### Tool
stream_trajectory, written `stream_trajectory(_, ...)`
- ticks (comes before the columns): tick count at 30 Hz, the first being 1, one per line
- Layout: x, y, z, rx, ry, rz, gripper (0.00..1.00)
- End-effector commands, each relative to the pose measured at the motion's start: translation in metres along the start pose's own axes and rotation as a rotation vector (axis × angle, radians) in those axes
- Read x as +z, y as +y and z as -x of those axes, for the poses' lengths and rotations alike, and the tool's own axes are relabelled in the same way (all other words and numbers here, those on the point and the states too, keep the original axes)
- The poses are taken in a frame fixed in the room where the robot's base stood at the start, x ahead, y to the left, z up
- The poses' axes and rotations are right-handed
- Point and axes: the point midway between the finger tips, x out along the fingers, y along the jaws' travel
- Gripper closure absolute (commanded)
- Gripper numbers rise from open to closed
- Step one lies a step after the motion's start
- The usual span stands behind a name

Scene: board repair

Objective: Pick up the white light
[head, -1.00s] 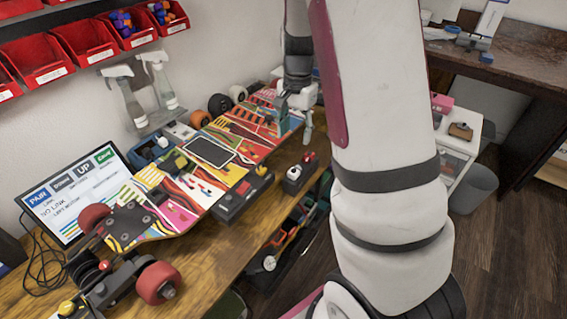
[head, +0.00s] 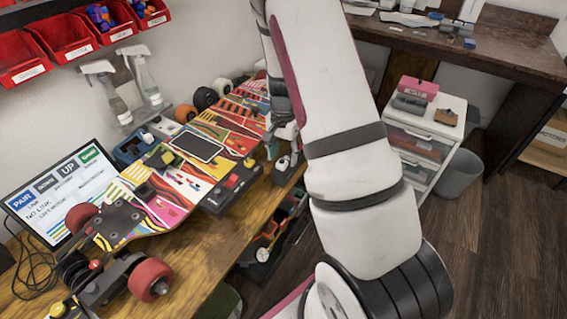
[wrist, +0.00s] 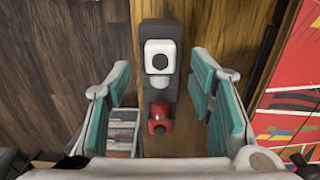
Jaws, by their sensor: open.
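The white light (wrist: 160,57), a small white block with a dark round lens, sits in a dark holder (wrist: 153,28) on the wooden bench. A red light (wrist: 160,118) sits in the same holder, nearer the gripper base in the wrist view. My gripper (wrist: 163,82) is open and empty, its teal-padded fingers on either side of the holder in that view, apart from both lights. In the head view the white light (head: 283,162) shows small under my gripper (head: 284,148), partly hidden by my arm.
A colorful skateboard deck (head: 232,130) lies beside the holder on the bench, with a dark box (head: 232,190) along its edge. A white drawer cart (head: 425,150) and grey bin (head: 460,172) stand to the right.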

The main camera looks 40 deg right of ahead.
Motion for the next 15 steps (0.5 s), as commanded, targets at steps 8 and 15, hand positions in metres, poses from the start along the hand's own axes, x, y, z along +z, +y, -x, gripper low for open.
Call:
stream_trajectory(8, 0.0, 0.0, -0.019, -0.001, 0.002, 0.001, 0.52)
stream_trajectory(15, 0.0, 0.0, -0.018, -0.001, 0.001, 0.001, 0.72)
